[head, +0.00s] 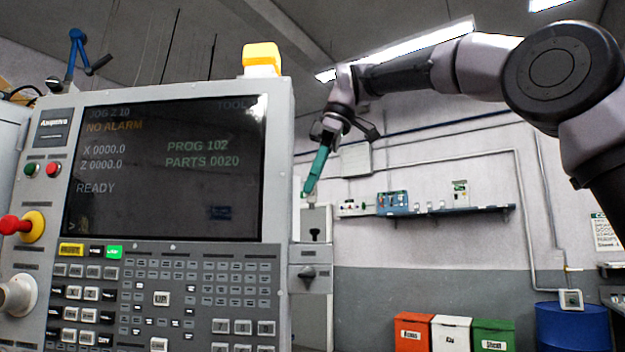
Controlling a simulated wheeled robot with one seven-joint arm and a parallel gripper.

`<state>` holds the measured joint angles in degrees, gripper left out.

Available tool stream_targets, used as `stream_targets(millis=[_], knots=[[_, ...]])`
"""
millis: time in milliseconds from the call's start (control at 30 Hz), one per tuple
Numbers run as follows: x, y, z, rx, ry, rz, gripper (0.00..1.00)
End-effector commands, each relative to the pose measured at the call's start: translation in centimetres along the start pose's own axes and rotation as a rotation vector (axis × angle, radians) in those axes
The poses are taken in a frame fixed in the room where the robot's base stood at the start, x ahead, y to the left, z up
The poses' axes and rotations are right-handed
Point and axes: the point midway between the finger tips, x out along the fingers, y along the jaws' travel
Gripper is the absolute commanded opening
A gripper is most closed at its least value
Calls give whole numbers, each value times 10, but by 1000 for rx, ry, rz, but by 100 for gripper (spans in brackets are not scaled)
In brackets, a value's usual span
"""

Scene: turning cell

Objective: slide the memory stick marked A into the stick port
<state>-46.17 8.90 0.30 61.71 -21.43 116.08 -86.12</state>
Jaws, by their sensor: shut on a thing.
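My gripper (327,141) is in the air to the right of the control panel's upper right side. It is shut on a long teal stick (318,166), which I take to be the memory stick. The stick is tilted, with its small pale tip (308,186) pointing down and slightly left. The letter on it is too small to read. The tip appears free of contact, close to the panel's right edge in the picture. I cannot make out the stick port for certain. A grey side box with a dark knob (307,273) is on the panel's right edge, below the stick.
The control panel (284,180) with its screen and keys fills the left. A yellow lamp (261,57) stands on top of it. A wall shelf (440,211), coloured bins (452,334) and a blue drum (572,330) are farther back. Open air surrounds the stick's right side.

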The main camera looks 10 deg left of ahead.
Motion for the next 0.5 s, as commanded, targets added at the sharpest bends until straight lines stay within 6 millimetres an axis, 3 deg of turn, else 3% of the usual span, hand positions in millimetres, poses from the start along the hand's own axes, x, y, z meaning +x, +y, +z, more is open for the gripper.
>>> stream_targets(millis=[500], knots=[[32, -1, 13, 0, -1, -2, 0]])
